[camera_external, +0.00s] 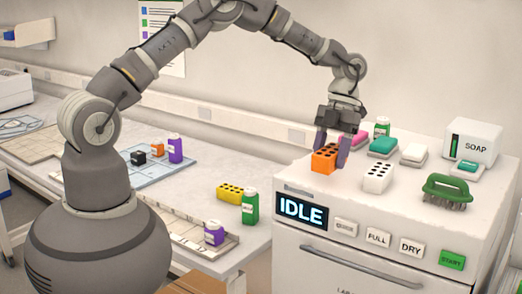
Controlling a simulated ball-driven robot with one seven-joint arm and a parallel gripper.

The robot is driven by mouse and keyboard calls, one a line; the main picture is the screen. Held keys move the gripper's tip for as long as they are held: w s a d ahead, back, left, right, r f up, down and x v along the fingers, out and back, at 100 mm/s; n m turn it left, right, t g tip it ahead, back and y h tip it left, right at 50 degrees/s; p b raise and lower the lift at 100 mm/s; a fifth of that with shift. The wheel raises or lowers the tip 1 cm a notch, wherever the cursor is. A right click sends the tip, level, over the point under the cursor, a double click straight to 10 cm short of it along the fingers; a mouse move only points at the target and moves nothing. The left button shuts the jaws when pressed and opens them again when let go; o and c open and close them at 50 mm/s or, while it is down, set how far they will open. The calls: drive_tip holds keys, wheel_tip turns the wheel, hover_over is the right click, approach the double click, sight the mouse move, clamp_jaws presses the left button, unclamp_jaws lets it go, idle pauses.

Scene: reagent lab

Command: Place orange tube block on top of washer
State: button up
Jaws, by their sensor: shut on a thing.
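The orange tube block (325,160), with dark holes in its top, is at the front left of the washer's top (310,188). My gripper (332,150) points down and is shut on the orange block, one finger on each side. The block is at or just above the washer's surface; I cannot tell whether it touches. The washer is white, with a lit IDLE display (300,210) on its front.
A white tube block (377,177), a green brush (446,190), a soap box (471,142) and several sponges such as the teal one (384,146) stand on the washer. A yellow block (230,192) and green bottle (250,207) stand on the left bench.

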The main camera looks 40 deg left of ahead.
drive_tip(key=w+d, duration=0.2)
drive_tip(key=w, duration=0.1)
drive_tip(key=shift+f, duration=0.1)
wheel_tip(320, 180, down, 4)
drive_tip(key=shift+r+p, duration=0.2)
drive_tip(key=shift+p, duration=0.2)
drive_tip(key=o, duration=1.1)
drive_tip(key=shift+f, duration=0.1)
drive_tip(key=shift+o, duration=0.2)
drive_tip(key=v, duration=1.2)
drive_tip(key=shift+a+r, duration=0.1)
drive_tip(key=shift+r, duration=0.15)
